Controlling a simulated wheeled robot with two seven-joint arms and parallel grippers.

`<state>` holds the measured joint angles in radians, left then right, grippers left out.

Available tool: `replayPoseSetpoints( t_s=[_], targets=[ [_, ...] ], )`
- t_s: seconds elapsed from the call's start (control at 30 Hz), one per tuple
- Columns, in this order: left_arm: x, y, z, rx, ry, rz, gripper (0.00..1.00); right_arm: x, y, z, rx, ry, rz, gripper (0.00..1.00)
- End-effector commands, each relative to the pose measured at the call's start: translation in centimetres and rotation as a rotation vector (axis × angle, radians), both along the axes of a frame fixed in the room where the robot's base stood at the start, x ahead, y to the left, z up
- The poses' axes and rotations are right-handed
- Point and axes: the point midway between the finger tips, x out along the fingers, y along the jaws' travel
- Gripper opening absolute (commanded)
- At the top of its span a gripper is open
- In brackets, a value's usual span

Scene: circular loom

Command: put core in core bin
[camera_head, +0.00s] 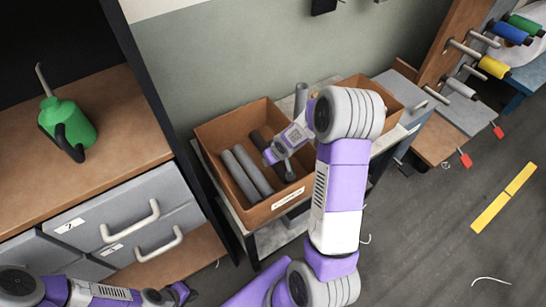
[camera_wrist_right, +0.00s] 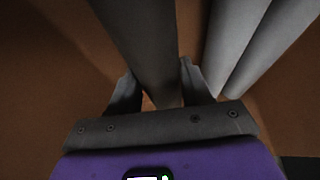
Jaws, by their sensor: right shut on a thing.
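The core bin is a brown open box (camera_head: 215,135) with a white label on its front, on a stand in the middle of the head view. Two light grey cores (camera_head: 240,175) lie side by side in it; they also show at the right of the right wrist view (camera_wrist_right: 237,45). My right gripper (camera_head: 278,157) reaches down into the box. In the right wrist view its fingers (camera_wrist_right: 160,90) are shut on a darker grey core (camera_wrist_right: 145,40), inside the box. My left gripper (camera_head: 180,293) is low at the left, away from the box; its jaw state is unclear.
A second brown box (camera_head: 362,85) stands right of the first. A grey upright cylinder (camera_head: 301,98) is behind the boxes. A green can (camera_head: 66,125) sits on the drawer cabinet (camera_head: 110,165) at left. Coloured spools (camera_head: 493,67) hang at right. The floor (camera_head: 440,240) is largely clear.

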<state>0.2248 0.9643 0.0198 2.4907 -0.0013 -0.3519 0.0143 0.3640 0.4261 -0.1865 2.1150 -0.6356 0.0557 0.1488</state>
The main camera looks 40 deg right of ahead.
Motion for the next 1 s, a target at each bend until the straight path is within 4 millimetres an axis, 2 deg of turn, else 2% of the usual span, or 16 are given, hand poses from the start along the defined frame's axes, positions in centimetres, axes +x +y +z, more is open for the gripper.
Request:
replayPoseSetpoints(
  t_s=[0.6,0.93,0.97,1.0],
  targets=[
    [0.0,0.0,0.0,0.000,0.000,0.000,0.00,0.0,0.0,-1.6,0.000,0.001,0.001,0.12],
    [0.0,0.0,0.0,0.000,0.000,0.000,0.00,0.0,0.0,-1.7,-0.001,0.000,0.000,0.12],
    [0.0,0.0,0.0,0.000,0.000,0.000,0.00,0.0,0.0,-1.7,-0.001,0.000,0.000,0.53],
    [0.0,0.0,0.0,0.000,0.000,0.000,0.00,0.0,0.0,-1.7,-0.001,0.000,0.000,0.59]
  ],
)
